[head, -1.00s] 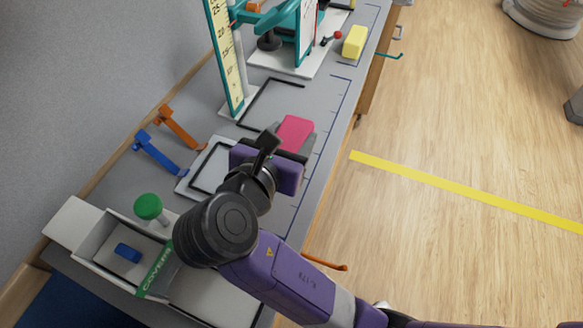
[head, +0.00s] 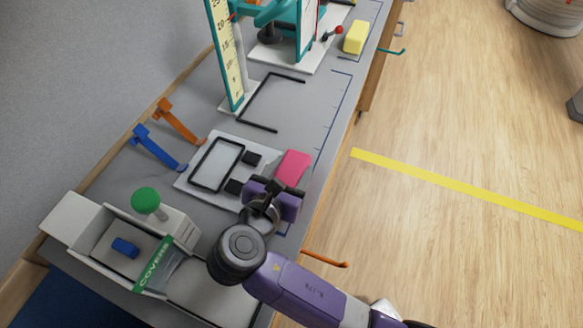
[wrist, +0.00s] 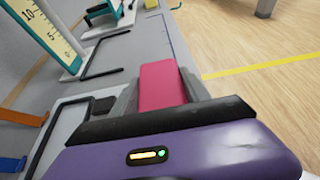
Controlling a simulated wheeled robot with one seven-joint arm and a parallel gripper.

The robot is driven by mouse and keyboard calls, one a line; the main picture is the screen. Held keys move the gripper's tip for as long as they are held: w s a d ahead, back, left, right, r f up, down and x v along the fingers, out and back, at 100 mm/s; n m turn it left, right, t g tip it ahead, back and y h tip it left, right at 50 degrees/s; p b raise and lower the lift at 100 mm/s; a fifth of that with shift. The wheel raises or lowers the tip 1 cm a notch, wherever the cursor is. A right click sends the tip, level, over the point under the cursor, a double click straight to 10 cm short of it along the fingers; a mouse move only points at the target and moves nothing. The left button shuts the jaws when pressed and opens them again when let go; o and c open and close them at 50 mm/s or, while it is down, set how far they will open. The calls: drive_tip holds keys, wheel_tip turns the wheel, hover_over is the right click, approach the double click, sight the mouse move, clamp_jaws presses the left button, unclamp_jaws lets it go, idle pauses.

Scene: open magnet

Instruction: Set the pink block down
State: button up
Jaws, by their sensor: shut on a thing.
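The pink block (head: 293,168) is at the front of my gripper (head: 281,182), to the right of the white plate with a black rectangular frame (head: 228,135). In the wrist view the pink block (wrist: 162,84) sits between the two grey fingers of my gripper (wrist: 160,92), which is shut on it. The block looks close to the grey bench top, but I cannot tell whether it touches it. The lower part of the block is hidden by my gripper.
Beyond the block is a black bracket outline (head: 257,98) on clear bench top. A ruler stand (head: 226,55) and a yellow block (head: 356,37) are farther back. Orange (head: 177,122) and blue (head: 155,149) handles lie left. A box with a green knob (head: 145,200) is near left.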

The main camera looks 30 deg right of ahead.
drive_tip(key=o, duration=1.3)
drive_tip(key=shift+f, duration=0.1)
drive_tip(key=v, duration=1.2)
drive_tip(key=shift+s, duration=0.1)
